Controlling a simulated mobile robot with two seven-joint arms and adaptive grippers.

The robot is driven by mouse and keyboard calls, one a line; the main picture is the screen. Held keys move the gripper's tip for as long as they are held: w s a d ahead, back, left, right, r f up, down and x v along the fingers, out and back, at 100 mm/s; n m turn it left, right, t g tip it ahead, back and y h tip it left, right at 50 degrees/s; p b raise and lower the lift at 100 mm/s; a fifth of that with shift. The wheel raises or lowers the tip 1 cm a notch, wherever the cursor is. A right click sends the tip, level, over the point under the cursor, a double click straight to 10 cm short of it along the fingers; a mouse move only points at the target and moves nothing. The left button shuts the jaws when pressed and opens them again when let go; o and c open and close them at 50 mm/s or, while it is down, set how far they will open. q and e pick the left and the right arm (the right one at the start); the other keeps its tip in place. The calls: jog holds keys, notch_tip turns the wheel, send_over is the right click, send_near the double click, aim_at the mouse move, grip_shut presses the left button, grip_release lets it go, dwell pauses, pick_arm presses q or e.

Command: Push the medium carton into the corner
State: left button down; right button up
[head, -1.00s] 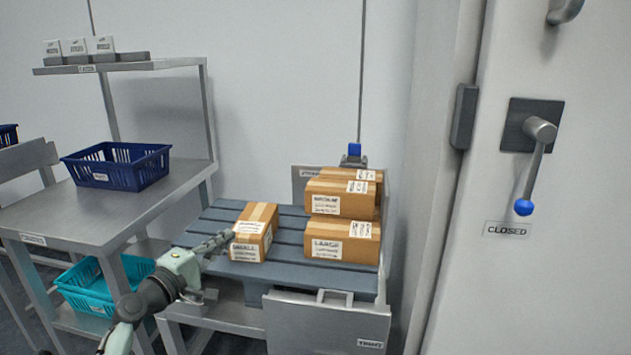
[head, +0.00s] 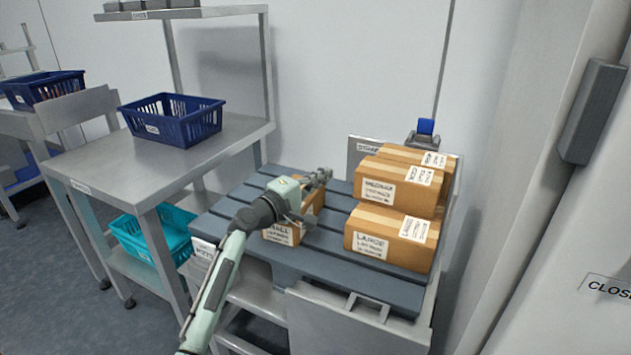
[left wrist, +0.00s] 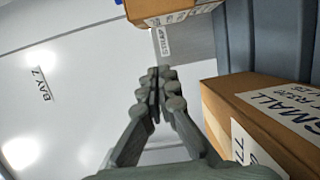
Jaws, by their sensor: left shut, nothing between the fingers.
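The medium carton (head: 385,191), brown with a blurred label, sits in the upper part of the carton group at the pallet's right side. It appears to rest on the large carton (head: 365,247). My left gripper (head: 322,176) is shut and empty, over the far side of the small carton (head: 277,235) and left of the medium carton, with a gap between. My left wrist hides part of the small carton. In the left wrist view my shut fingertips (left wrist: 154,75) show left of the small carton (left wrist: 262,118). Another carton (left wrist: 165,8) shows at the top edge. My right gripper is out of view.
The grey slatted pallet (head: 240,208) is bare at its left. Another carton (head: 445,163) stands behind the medium one. Metal panels stand at the pallet's back and front (head: 345,325). A steel table (head: 90,170) with a blue basket (head: 185,130) is to the left.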

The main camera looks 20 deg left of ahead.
aim_at(359, 175)
pick_arm(q)
jog(key=w+d+p, duration=0.1)
jog(key=w+d, duration=0.3)
jog(key=d, duration=0.1)
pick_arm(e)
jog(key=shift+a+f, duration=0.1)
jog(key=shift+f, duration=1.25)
pick_arm(q)
jog(key=shift+d, duration=0.1)
jog(key=d, duration=0.2)
jog(key=shift+s+d, duration=0.1)
jog(key=shift+d, duration=0.25)
jog(key=shift+a, duration=0.1)
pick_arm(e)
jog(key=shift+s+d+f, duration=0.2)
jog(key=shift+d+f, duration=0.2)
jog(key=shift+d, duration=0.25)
